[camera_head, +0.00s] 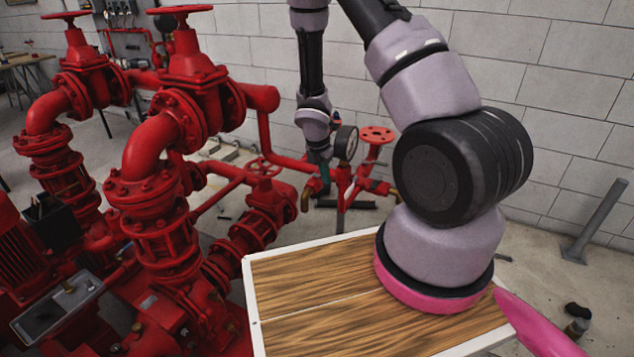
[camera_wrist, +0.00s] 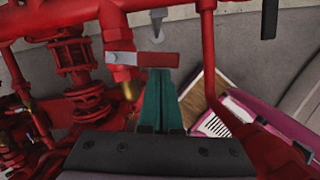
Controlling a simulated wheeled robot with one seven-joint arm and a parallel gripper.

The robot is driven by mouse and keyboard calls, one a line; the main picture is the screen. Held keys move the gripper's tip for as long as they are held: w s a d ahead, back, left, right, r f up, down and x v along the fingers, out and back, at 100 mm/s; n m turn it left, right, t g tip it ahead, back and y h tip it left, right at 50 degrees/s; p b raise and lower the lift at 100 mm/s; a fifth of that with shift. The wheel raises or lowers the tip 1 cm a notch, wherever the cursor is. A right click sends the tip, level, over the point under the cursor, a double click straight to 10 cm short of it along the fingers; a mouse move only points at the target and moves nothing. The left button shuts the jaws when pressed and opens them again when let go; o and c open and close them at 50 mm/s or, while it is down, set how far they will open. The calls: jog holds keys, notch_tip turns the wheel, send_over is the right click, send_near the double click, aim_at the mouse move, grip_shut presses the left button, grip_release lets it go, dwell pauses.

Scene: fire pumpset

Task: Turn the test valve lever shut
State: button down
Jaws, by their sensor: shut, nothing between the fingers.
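The test valve lever (camera_wrist: 158,60) has a red grip and a silver metal end at its left. In the wrist view it lies about level across the picture, under a red pipe and above a brass outlet (camera_wrist: 127,90). My gripper (camera_wrist: 160,73) has teal fingers pressed together, with nothing between them. The fingertips are at the lower edge of the red grip; I cannot tell whether they touch it. In the head view my gripper (camera_head: 319,186) is low at the red test piping, left of the pressure gauge (camera_head: 345,143). The lever cannot be made out there.
Large red pump pipes and valves (camera_head: 190,110) fill the left. A red handwheel (camera_head: 376,134) stands right of the gauge. A vertical red pipe (camera_wrist: 208,80) runs close to the right of my fingers. A grey block wall (camera_head: 560,90) is behind. A grey post (camera_head: 597,220) stands at the right.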

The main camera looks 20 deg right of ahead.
jog(key=shift+w+d, duration=0.1)
jog(key=shift+d, duration=0.4)
jog(key=shift+a, duration=0.15)
dwell(0.3)
